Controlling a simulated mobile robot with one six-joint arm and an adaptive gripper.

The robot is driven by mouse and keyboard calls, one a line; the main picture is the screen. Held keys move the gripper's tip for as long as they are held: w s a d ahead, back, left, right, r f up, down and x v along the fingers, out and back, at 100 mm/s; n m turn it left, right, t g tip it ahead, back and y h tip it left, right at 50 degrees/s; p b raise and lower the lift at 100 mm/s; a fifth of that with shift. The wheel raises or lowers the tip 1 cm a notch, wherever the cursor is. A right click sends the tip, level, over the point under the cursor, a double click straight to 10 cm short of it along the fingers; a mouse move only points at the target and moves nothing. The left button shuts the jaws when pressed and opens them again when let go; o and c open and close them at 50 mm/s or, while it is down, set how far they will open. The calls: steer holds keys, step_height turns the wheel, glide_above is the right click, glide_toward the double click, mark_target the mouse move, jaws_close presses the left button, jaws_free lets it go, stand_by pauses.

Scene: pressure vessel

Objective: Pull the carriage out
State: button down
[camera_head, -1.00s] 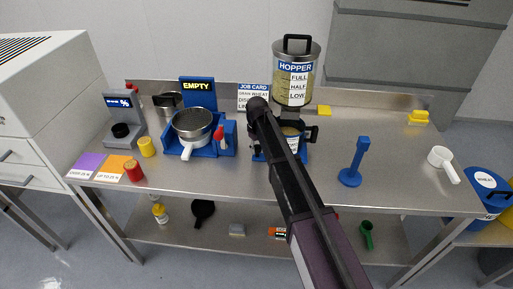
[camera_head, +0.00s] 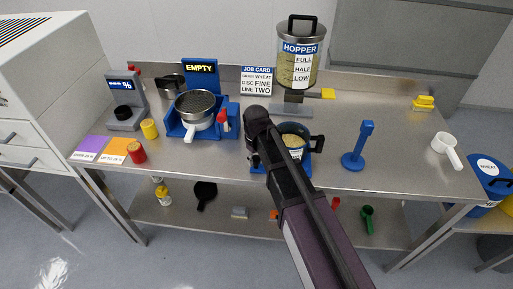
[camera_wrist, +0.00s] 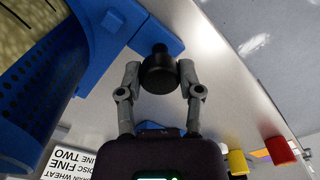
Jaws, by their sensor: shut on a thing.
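The blue carriage (camera_head: 306,163) stands at the front of the bench, out in front of the hopper (camera_head: 299,66). A dark-handled cup of grain (camera_head: 293,138) with a white label sits on it. In the wrist view my gripper (camera_wrist: 158,80) has its two grey fingers on either side of a black knob (camera_wrist: 157,67), shut on it. The knob joins a blue arm of the carriage (camera_wrist: 154,28). In the head view my dark arm hides the knob, the fingers and the carriage's left part.
Left of the carriage is a blue stand with a sieve pan (camera_head: 195,107). A blue post (camera_head: 357,146) stands to the right, with a white scoop (camera_head: 446,148) beyond it. Red (camera_head: 137,153) and yellow (camera_head: 149,129) pots are at the left. The bench's front edge is close to the carriage.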

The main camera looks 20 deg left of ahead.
steer(key=shift+s+d, duration=0.2)
steer(key=shift+s, duration=0.6)
steer(key=shift+f, duration=0.1)
steer(key=shift+c, duration=1.3)
jaws_free()
steer(key=shift+s, duration=0.1)
steer(key=shift+w+r, duration=0.2)
